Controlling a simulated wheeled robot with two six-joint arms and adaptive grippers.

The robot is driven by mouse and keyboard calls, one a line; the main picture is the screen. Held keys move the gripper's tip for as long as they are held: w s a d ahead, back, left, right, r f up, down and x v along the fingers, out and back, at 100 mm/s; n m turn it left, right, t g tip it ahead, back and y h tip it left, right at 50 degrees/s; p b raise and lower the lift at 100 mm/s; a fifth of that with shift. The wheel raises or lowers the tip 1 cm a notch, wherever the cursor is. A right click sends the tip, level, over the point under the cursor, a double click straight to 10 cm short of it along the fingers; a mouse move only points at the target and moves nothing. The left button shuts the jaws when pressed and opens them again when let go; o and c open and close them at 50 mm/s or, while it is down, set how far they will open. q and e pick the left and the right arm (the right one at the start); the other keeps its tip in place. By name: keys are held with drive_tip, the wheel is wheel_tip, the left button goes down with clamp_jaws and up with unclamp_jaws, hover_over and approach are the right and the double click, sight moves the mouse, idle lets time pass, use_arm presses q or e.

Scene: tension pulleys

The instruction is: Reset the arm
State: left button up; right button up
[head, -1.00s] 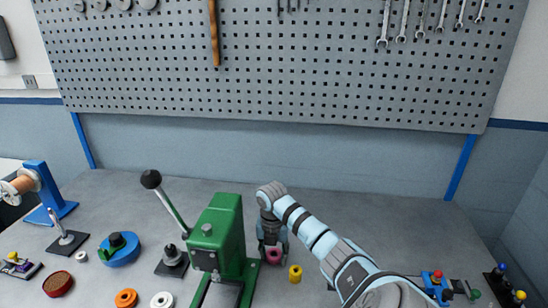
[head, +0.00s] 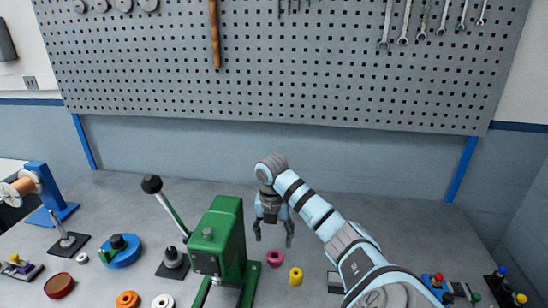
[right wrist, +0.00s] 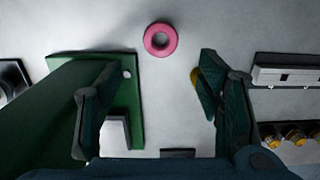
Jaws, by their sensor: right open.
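My right gripper (head: 273,234) is open and empty above the workbench, just right of the green press (head: 222,240). Its fingers also show spread apart in the right wrist view (right wrist: 160,105). A pink ring (head: 275,257) lies on the bench below and apart from the gripper; in the right wrist view the pink ring (right wrist: 160,39) lies beyond the fingertips. A yellow pulley (head: 295,276) stands to its right, mostly hidden behind a finger in the right wrist view. My left gripper is not in view.
The green press has a black-knobbed lever (head: 152,184) at its left. Several small parts lie left of it, including a blue round fixture (head: 121,250), an orange ring (head: 127,299) and a white ring (head: 163,301). The bench behind my right arm is clear.

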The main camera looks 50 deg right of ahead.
sight(274, 255)
wheel_tip(274, 255, up, 4)
drive_tip(key=shift+a+f+p, duration=0.15)
drive_tip(key=shift+f+p, duration=0.05)
drive_tip(key=shift+p, duration=0.65)
drive_tip(key=shift+f, duration=0.1)
wheel_tip(274, 255, down, 4)
drive_tip(key=shift+r+b, duration=0.2)
drive_tip(key=shift+b, duration=0.85)
drive_tip(key=f, duration=0.8)
drive_tip(key=shift+d+f, duration=0.2)
drive_tip(key=shift+d, duration=0.1)
wheel_tip(274, 255, up, 8)
drive_tip(key=p, duration=0.5)
